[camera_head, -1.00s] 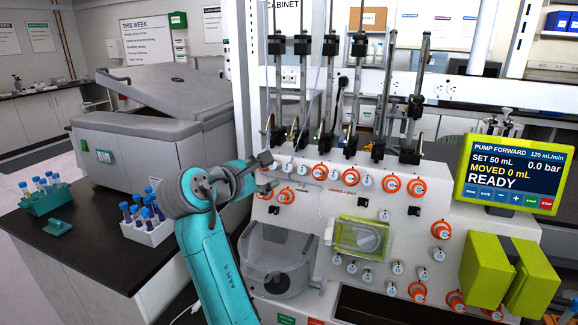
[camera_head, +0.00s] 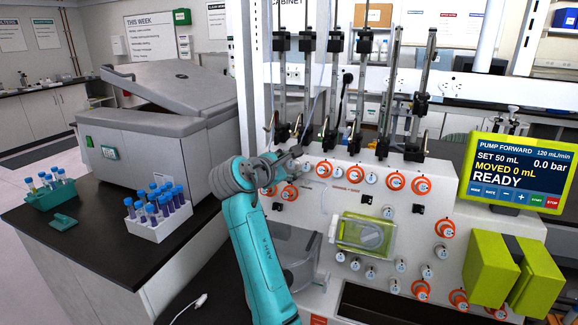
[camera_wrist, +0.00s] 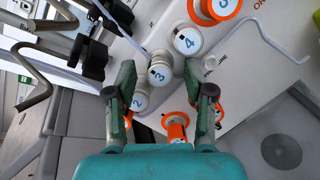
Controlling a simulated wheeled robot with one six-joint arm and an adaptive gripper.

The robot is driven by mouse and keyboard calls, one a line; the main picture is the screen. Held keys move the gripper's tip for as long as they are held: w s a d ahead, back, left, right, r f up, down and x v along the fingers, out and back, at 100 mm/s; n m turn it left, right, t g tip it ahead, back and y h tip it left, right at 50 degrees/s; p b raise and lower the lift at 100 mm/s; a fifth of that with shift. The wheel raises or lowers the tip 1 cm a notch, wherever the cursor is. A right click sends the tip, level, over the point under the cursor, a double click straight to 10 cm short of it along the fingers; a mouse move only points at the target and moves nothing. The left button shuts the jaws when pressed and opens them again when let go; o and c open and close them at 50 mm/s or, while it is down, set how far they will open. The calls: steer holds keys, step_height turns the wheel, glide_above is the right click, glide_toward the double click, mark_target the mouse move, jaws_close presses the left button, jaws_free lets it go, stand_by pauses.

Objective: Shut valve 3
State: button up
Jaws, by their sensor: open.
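Valve 3 (camera_wrist: 160,70) is a white round knob with a "3" on its face, near the middle of the wrist view. My gripper (camera_wrist: 160,78) is open, with one dark green finger on each side of valve 3. I cannot tell whether either finger touches the knob. In the head view my gripper (camera_head: 290,155) is at the upper left of the white valve panel (camera_head: 400,225), where it hides some knobs. Valve 3 cannot be made out there.
Valve 4 (camera_wrist: 187,41) is close to the upper right of valve 3, and valve 2 (camera_wrist: 141,97) is to its lower left. An orange-collared knob (camera_wrist: 176,127) is below. A grey centrifuge (camera_head: 160,145) and a tube rack (camera_head: 160,222) stand left of my arm.

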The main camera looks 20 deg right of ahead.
jaws_close()
steer(key=shift+m, duration=0.3)
steer(key=m, duration=0.3)
steer(key=shift+m+g, duration=0.4)
steer(key=m, duration=0.3)
steer(key=shift+m, duration=0.3)
steer(key=m+g, duration=0.1)
steer(key=m, duration=0.2)
steer(key=shift+m+y, duration=0.3)
steer(key=shift+y, duration=0.1)
steer(key=shift+m+y, duration=0.4)
steer(key=shift+m, duration=1.1)
